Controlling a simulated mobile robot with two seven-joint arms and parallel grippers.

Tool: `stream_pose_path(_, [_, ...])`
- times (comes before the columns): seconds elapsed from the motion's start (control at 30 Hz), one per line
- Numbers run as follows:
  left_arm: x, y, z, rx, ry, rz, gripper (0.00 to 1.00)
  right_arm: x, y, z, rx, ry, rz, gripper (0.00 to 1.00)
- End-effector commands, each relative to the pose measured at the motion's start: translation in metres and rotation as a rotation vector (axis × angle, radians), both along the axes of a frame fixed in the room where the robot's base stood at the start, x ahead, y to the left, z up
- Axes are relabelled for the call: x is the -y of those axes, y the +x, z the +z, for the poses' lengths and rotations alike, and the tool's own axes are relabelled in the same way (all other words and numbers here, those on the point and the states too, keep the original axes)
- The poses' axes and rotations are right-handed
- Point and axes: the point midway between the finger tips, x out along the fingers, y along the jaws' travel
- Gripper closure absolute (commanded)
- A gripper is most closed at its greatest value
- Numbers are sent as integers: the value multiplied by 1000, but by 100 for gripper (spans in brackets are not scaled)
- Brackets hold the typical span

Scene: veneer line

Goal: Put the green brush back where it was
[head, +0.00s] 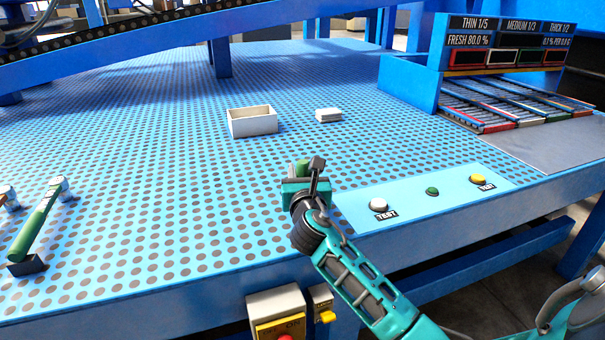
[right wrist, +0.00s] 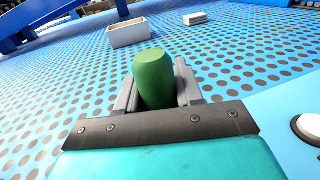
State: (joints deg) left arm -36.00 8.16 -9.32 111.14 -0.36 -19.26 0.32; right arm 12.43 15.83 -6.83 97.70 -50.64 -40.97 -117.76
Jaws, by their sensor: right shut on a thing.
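My right gripper (head: 304,178) is over the blue dotted table, left of the pale button panel. It is shut on a green rounded piece (right wrist: 153,78), which stands up between the grey fingers in the right wrist view. The piece also shows in the head view (head: 302,167). Its lower part is hidden, so I cannot tell whether it is a brush handle. A green-handled tool (head: 37,226), brush-like, lies at the far left of the table. Its near end is at a dark block (head: 26,266) and its far end at a small pale cylinder (head: 65,188). My left gripper is not in view.
A white open box (head: 252,130) and a stack of white pieces (head: 328,115) stand beyond my right gripper. The panel (head: 410,203) carries white, green and yellow buttons. A rack with a display (head: 505,45) is at the back right. The table's middle left is clear.

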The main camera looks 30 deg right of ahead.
Motion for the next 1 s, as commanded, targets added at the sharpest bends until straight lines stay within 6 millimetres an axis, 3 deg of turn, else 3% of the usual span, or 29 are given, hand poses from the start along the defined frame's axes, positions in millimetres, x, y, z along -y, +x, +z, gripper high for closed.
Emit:
stream_pose_path(0.07, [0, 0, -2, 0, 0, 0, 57, 0, 0, -3, 0, -1, 0, 94])
stream_pose_path(0.1, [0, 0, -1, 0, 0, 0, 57, 0, 0, -2, 0, -1, 0, 60])
stream_pose_path(0.33, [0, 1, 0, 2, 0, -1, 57, 0, 0, -2, 0, -1, 0, 38])
stream_pose_path(0.67, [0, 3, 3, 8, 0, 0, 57, -1, -2, 2, 0, 0, 1, 38])
stream_pose_path(1.0, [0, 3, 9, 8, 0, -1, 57, -32, -59, 1, -2, 2, 2, 38])
